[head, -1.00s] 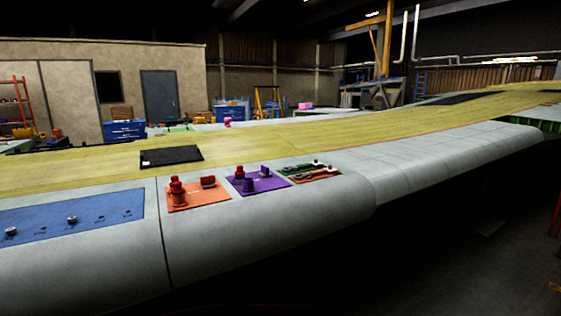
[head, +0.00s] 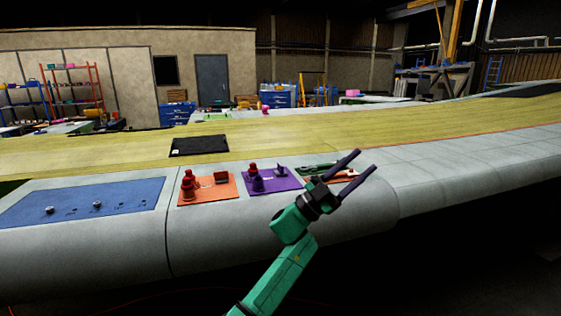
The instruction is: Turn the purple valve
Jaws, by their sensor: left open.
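The purple panel (head: 285,183) lies on the grey leading edge of the wing, between the orange panel and the tool panel. On it stand a small purple valve body (head: 258,185) with a red top (head: 253,168) and a dark upright plate (head: 280,170). My left gripper (head: 357,166) is open and empty, in front of and to the right of the purple panel. Its two dark fingers point up and right, and it appears apart from the valve. My left arm partly covers the tool panel. My right gripper is not in view.
An orange panel (head: 208,192) with red fittings (head: 187,183) sits left of the purple one. Further left is a blue panel (head: 90,203) with small knobs. A tool panel (head: 320,169) is partly hidden behind my gripper. A black mat (head: 199,146) lies on the yellow wing surface (head: 330,135).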

